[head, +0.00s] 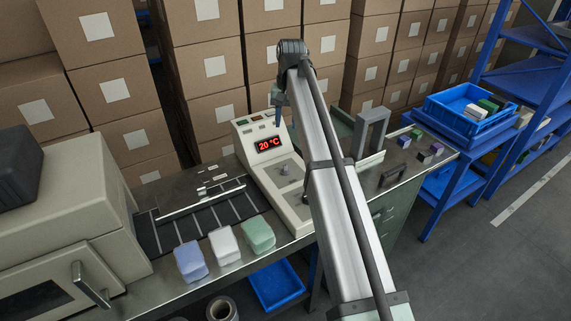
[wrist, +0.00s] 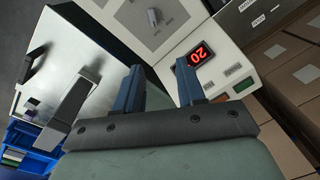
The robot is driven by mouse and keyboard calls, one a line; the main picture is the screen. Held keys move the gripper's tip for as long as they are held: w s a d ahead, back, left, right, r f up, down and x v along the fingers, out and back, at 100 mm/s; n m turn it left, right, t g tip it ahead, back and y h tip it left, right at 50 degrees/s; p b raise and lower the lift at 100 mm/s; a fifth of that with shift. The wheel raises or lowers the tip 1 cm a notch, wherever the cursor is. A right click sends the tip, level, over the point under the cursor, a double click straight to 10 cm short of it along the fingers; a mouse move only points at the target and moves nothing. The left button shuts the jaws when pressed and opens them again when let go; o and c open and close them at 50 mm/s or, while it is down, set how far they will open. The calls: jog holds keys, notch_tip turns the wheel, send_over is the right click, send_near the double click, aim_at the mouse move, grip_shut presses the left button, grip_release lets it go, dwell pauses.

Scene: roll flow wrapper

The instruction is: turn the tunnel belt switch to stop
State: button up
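The cream control panel (head: 262,178) stands on the bench, with a red display (head: 268,144) reading 20 °C. A grey knob (head: 284,169) sits on its grey face; a grey knob (wrist: 152,17) also shows at the top of the wrist view. My gripper (wrist: 163,65) is open and empty, with blue fingers apart above the panel's back right part.
A grey upright frame (head: 372,130) stands right of the panel. A roller belt (head: 205,215) and blue, white and green packs (head: 223,246) lie left. A cream machine (head: 70,220) stands far left. Stacked cartons (head: 215,120) close off the back; a blue crate (head: 465,112) is at right.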

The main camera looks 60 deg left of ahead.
aim_at(286, 167)
jog(key=shift+n, duration=0.3)
jog(key=f, duration=0.5)
jog(key=s+d+f, duration=0.1)
jog(key=f, duration=0.4)
jog(key=d+f, duration=0.1)
jog(key=f, duration=0.4)
jog(key=shift+s+d+f, duration=0.1)
jog(key=shift+s+d, duration=0.05)
jog(key=shift+s, duration=0.2)
jog(key=shift+c, duration=0.4)
grip_shut()
